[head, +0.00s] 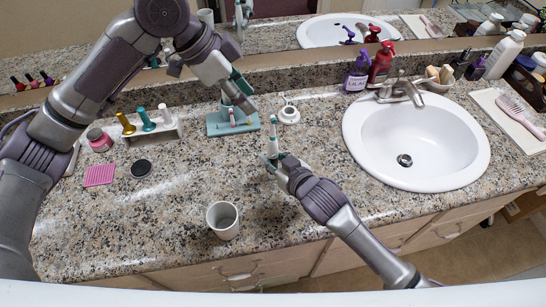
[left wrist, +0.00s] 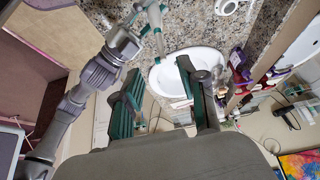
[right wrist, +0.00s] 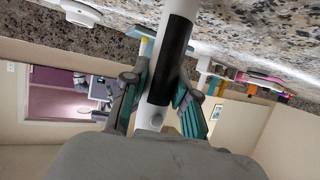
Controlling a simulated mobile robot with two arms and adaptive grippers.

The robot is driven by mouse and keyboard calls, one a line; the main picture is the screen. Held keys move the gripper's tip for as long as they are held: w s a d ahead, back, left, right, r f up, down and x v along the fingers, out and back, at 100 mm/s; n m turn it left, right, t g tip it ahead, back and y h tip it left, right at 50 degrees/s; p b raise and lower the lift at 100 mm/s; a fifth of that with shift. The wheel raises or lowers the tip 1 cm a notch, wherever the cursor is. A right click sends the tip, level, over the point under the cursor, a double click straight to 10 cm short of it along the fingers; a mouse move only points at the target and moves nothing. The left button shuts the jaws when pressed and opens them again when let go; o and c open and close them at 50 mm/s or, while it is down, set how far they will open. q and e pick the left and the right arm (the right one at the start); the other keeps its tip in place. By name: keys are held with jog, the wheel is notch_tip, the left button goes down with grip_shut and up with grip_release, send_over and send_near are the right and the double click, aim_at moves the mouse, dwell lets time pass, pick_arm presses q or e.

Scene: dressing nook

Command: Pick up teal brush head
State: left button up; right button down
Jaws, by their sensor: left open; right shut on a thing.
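A small teal stand (head: 218,125) is on the counter, with small upright brush heads (head: 233,117) on it; one shows pink, and I cannot make out a teal one for certain. My left gripper (head: 240,92) is open and empty, tilted down just above the stand. My right gripper (head: 278,163) is shut on a white toothbrush handle (head: 272,147) and holds it upright, with a teal piece at its top. The handle's black grip strip (right wrist: 170,62) shows between the fingers in the right wrist view. The handle's teal end also shows in the left wrist view (left wrist: 157,33).
A white charger base (head: 289,114) sits right of the stand. A white cup (head: 223,220) stands near the front edge. The sink (head: 415,145) is at right, with purple (head: 357,75) and red (head: 382,64) bottles behind it. A white rack (head: 155,132) stands at left.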

pick_arm(q)
jog(key=s+d+f+m+t+y, duration=0.1)
jog(key=s+d+f+m+y, duration=0.1)
jog(key=s+d+f+y, duration=0.3)
jog(key=m+t+y, duration=0.5)
jog(key=m+t, duration=0.6)
jog(key=m, duration=0.4)
send_near(274, 126)
jog(key=x, duration=1.1)
jog(key=shift+w+f, duration=0.2)
jog(key=shift+w, duration=0.15)
grip_shut()
